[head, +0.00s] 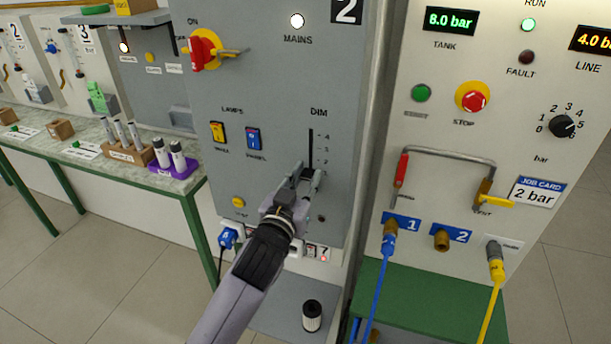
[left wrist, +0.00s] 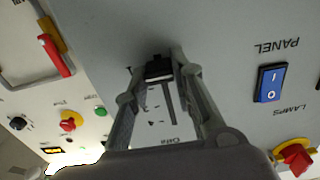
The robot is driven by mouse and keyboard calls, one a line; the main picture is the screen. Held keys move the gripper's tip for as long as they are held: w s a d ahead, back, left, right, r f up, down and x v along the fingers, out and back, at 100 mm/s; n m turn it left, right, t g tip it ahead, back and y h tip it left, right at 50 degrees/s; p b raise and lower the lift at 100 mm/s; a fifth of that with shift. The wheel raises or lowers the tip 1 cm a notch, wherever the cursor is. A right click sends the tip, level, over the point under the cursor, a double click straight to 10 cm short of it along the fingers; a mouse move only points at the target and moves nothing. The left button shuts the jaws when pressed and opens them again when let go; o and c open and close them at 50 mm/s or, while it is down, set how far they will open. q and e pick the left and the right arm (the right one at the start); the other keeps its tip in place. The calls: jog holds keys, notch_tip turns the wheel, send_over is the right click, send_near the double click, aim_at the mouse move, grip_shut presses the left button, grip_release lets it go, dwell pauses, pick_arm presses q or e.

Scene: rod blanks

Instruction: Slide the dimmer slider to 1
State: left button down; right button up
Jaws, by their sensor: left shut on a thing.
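The DIM slider slot (head: 311,148) is a dark upright track on the grey panel, with number marks down its right side. My left gripper (head: 306,180) is at the lower part of this track, and its fingers cover the lowest marks in the head view. In the left wrist view, which is turned over, the left gripper (left wrist: 158,80) is shut on the dark slider knob (left wrist: 159,68), one finger on each side. The knob sits near the low end of the scale; the exact mark cannot be read. My right gripper is not in view.
Two lamp rocker switches, orange (head: 218,132) and blue (head: 253,138), are left of the track. A red rotary switch (head: 203,50) is above. The pressure panel (head: 435,150) with hoses stands to the right. A black-and-white cylinder (head: 312,316) stands below.

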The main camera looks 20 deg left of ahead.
pick_arm(q)
jog(key=shift+f, duration=0.3)
jog(key=c, duration=1.7)
grip_release()
jog(key=o, duration=0.3)
jog(key=shift+o, duration=0.2)
jog(key=shift+r, duration=0.1)
jog(key=shift+s, duration=0.1)
jog(key=s, duration=1.1)
jog(key=shift+s+a, duration=0.2)
jog(key=shift+s, duration=0.2)
